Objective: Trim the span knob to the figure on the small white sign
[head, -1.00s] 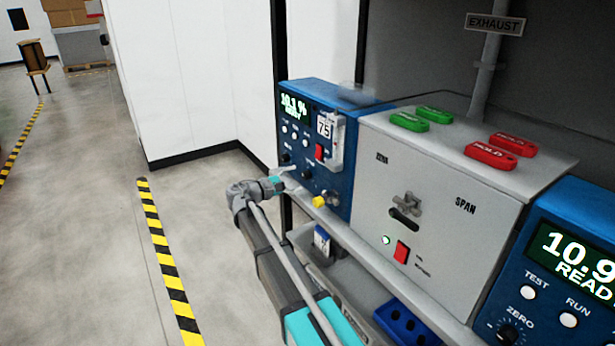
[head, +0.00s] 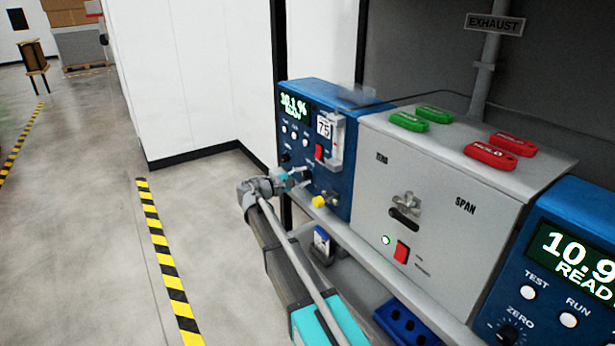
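The left blue analyser (head: 340,187) stands at the back of the bench, its lit display (head: 293,106) reading about 10.1 % with a blurred line below. The small white sign (head: 324,127) on its front shows 75. My gripper (head: 301,179) is at the lower part of this analyser's front, beside the small dark knobs. The knob at my fingertips is mostly hidden, so I cannot tell whether they touch it or are closed on it. Another dark knob (head: 286,158) shows just above my gripper. The knob labels here are too small to read.
A yellow knob (head: 319,201) sits just below my gripper. A grey panel box (head: 440,190) marked ZERO and SPAN stands to the right, with green tags (head: 408,121) and red HOLD tags (head: 490,158) on top. Another blue analyser (head: 560,290) is at the right edge.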

